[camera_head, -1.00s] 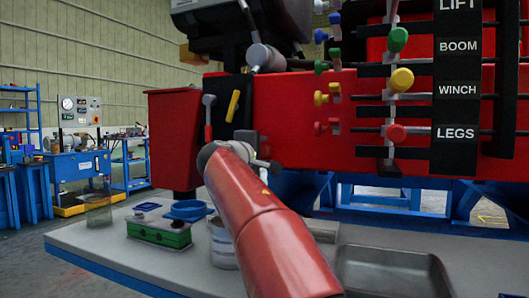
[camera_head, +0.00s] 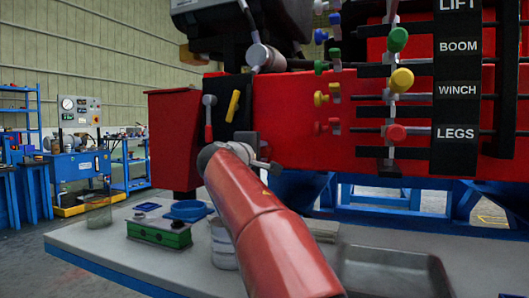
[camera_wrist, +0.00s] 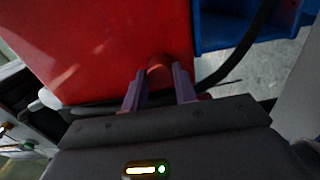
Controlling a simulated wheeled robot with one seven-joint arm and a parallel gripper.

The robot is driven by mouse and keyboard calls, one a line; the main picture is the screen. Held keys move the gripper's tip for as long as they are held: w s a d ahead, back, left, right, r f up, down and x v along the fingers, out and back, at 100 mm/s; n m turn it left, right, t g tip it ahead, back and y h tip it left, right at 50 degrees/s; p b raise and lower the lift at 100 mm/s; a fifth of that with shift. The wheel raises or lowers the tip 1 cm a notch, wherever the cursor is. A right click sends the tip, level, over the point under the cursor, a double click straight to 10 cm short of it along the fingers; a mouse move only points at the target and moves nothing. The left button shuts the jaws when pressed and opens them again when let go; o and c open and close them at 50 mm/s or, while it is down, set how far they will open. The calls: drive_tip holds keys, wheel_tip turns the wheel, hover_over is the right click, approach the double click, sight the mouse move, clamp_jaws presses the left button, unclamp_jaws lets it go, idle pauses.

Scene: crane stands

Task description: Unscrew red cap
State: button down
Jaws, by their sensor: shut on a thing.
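The red cap (camera_wrist: 160,72) is a small rounded red piece between the two purple-grey fingers of my gripper (camera_wrist: 159,88) in the wrist view. My gripper is shut on it, with one finger on each side. A large red body fills the view behind the cap, and the join between them is hard to make out. In the head view, my red arm reaches up from the bottom, and its grey end is near the dark and red machine. The cap cannot be made out there; my arm hides that spot.
A grey bench (camera_head: 110,245) holds a green block (camera_head: 160,231), a blue ring-shaped dish (camera_head: 188,210), a clear jar (camera_head: 222,246) and a grey metal tray (camera_head: 392,270). Levers with coloured knobs (camera_head: 396,132) stick out from the red machine (camera_head: 290,110) at right.

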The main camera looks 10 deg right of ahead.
drive_tip(key=shift+r+n+p, duration=0.25)
drive_tip(key=shift+n+p, duration=0.65)
drive_tip(key=shift+p, duration=0.05)
drive_tip(key=shift+n+p, duration=0.45)
drive_tip(key=shift+n, duration=0.25)
drive_tip(key=shift+n+p, duration=0.35)
drive_tip(key=shift+n, duration=0.25)
drive_tip(key=shift+f+n, duration=0.25)
drive_tip(key=shift+n, duration=0.15)
